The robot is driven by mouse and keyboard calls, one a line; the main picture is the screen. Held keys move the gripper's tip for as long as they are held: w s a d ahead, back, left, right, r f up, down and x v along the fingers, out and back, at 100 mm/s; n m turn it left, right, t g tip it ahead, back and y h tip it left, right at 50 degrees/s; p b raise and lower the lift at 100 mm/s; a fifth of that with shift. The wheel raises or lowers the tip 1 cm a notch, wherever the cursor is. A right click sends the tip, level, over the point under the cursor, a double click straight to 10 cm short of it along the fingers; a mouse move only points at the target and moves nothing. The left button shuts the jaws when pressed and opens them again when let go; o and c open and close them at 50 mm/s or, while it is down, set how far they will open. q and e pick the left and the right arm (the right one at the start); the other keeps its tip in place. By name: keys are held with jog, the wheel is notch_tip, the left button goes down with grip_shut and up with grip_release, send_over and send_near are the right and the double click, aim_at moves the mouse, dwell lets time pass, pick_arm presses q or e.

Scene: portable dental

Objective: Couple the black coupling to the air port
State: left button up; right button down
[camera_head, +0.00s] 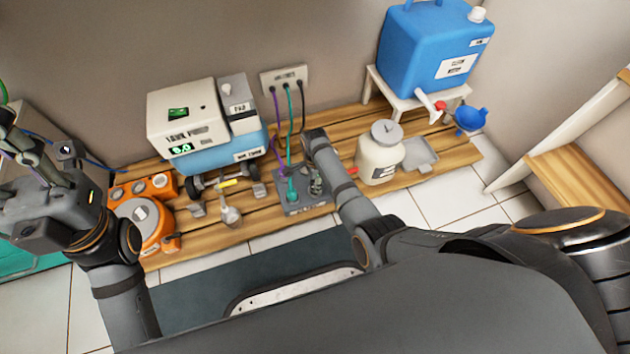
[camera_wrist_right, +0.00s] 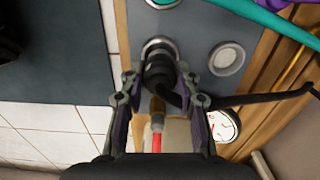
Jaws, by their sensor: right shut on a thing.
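My right gripper (camera_wrist_right: 160,85) is shut on the black coupling (camera_wrist_right: 158,70), with a finger on each side. A black hose (camera_wrist_right: 250,99) runs from the coupling to the right. The coupling's front end is at a round metal port (camera_wrist_right: 157,46) on the grey port block (camera_wrist_right: 205,22). I cannot tell whether it is seated or only touching. In the head view the grey block (camera_head: 283,207) stands on the wooden slats, with my right gripper (camera_head: 316,180) over its right side. My left gripper (camera_head: 38,150) is open and empty at the far left.
A teal hose (camera_wrist_right: 262,14) and a purple hose (camera_head: 275,130) run close to the block. A white jar (camera_head: 378,160) stands right of my right gripper. Orange equipment (camera_head: 147,228) stands at left.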

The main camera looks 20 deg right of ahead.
jog(key=shift+f+b, duration=0.6)
jog(key=shift+f, duration=0.35)
jog(key=c, duration=0.9)
grip_release()
notch_tip(320, 180, up, 12)
jog(key=shift+r, duration=0.1)
